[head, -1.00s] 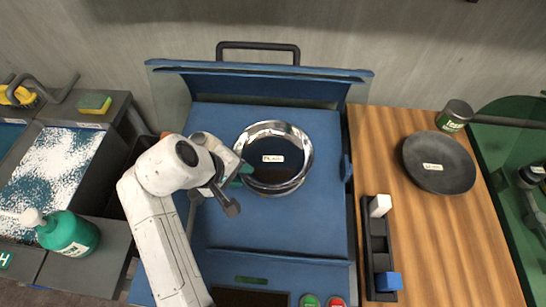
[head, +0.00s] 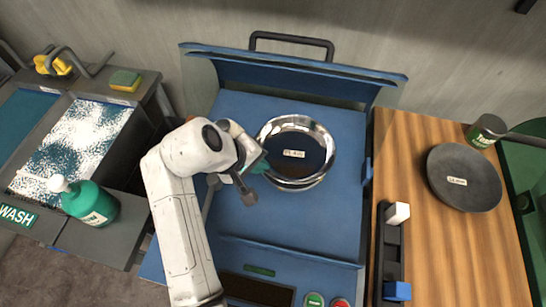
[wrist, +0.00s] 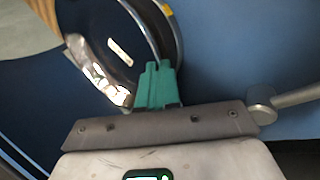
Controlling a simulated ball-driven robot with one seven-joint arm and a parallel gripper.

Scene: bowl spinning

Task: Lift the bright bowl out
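The bright bowl (head: 325,138) is shiny metal with a dark inside and a small white label. It sits upright on the blue floor of the open blue machine (head: 335,215). My gripper (head: 260,167) is at the bowl's left rim in the head view. In the wrist view its green fingers (wrist: 157,82) are close together at the rim of the bowl (wrist: 172,30), and they look shut on it. The exact contact is partly hidden by the fingers.
The machine's lid with its black handle (head: 291,37) stands raised at the back. A dark plate (head: 464,178), a can (head: 487,130) and a black rack (head: 391,250) stand on the wooden counter. A green bottle (head: 90,203) and sponge (head: 125,80) are by the wash basin.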

